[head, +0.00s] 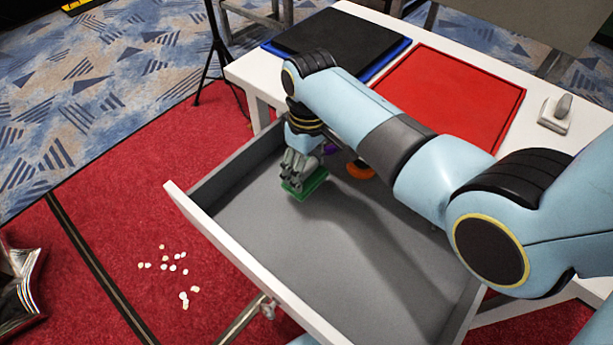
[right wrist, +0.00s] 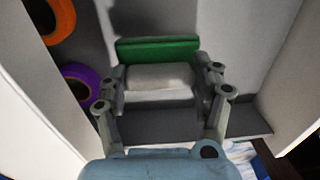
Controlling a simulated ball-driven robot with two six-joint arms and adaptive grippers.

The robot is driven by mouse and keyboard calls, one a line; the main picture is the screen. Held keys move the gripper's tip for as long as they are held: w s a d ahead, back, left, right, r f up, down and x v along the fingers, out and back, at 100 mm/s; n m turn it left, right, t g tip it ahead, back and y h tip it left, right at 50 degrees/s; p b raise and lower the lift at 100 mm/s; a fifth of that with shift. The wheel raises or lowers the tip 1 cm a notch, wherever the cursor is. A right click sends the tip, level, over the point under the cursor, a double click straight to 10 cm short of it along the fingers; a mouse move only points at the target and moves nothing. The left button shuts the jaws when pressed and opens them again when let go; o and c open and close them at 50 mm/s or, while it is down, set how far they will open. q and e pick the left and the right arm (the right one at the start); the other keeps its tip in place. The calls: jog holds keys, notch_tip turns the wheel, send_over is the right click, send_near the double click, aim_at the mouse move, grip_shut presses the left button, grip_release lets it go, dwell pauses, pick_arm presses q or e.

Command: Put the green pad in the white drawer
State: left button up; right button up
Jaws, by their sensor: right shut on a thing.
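The white drawer (head: 250,258) is pulled open from the white table, with a white front and a grey inside. My right gripper (head: 298,172) is inside the drawer's outline, near its left side wall, pointing down. It is shut on the green pad (head: 304,186), which also shows in the right wrist view (right wrist: 158,49) beyond a pale grey block part between the fingers. I cannot tell whether the pad touches the drawer floor. My left gripper is not in view.
An orange roll (head: 360,170) and a purple roll (right wrist: 82,87) lie at the back of the drawer. The drawer's middle and front floor are clear. On the table are a red mat (head: 460,95), a black pad (head: 335,45) and a small grey stamp-like object (head: 556,112).

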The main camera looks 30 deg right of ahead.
aim_at(306, 177)
notch_tip(306, 177, down, 3)
jog(key=shift+s+b, duration=0.1)
jog(key=shift+b, duration=0.25)
jog(key=shift+f, duration=0.2)
jog(key=shift+r, duration=0.1)
jog(key=shift+f, duration=0.2)
jog(key=o, duration=1.4)
jog(key=shift+c, duration=0.2)
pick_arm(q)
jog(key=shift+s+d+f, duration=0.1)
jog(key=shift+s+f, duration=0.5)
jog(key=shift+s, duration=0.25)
pick_arm(e)
jog(key=shift+r, duration=0.15)
jog(key=shift+r, duration=0.4)
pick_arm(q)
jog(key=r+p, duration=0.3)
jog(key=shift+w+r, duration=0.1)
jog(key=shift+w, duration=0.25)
pick_arm(e)
jog(key=r, duration=1.1)
jog(key=shift+w+d+r, duration=0.15)
jog(key=shift+w+d, duration=0.05)
jog(key=shift+d, duration=0.1)
